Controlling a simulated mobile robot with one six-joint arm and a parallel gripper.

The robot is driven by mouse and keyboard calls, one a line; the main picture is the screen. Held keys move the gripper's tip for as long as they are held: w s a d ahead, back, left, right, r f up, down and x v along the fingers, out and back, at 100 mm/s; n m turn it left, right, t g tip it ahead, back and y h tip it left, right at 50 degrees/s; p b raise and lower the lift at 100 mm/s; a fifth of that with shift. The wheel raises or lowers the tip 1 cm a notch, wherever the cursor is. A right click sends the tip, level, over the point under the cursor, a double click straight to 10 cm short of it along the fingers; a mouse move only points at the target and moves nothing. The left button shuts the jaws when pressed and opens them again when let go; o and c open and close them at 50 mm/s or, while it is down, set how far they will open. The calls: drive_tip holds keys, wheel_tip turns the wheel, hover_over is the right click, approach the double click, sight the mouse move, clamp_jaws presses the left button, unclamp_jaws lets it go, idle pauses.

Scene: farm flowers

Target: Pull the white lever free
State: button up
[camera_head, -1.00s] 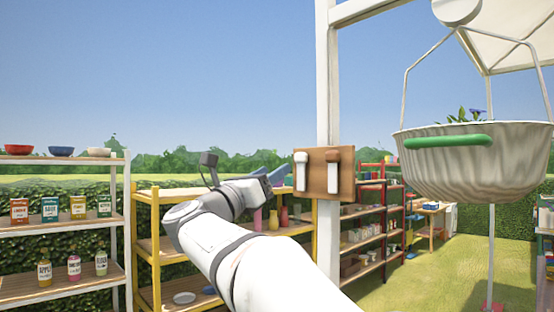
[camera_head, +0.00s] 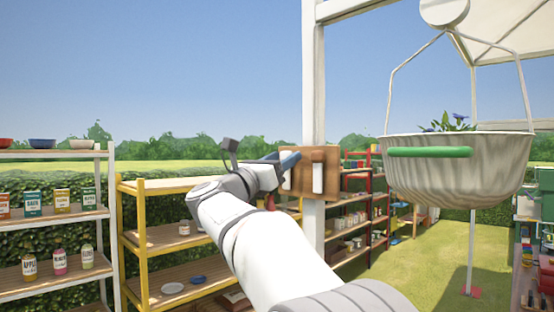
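A brown wooden board (camera_head: 302,194) is fixed to the white post and carries two levers. The right lever (camera_head: 318,155) has a brown head above a white plate. The white lever is on the left of the board; the end of my gripper covers its head, and only a pale strip shows below.
A hanging basket (camera_head: 455,176) with a green handle (camera_head: 430,152) and blue flowers hangs at right. A yellow shelf (camera_head: 180,262) stands below my arm, and a white shelf (camera_head: 50,244) with cans and bottles is at left.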

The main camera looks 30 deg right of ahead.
clamp_jaws()
idle(0.3)
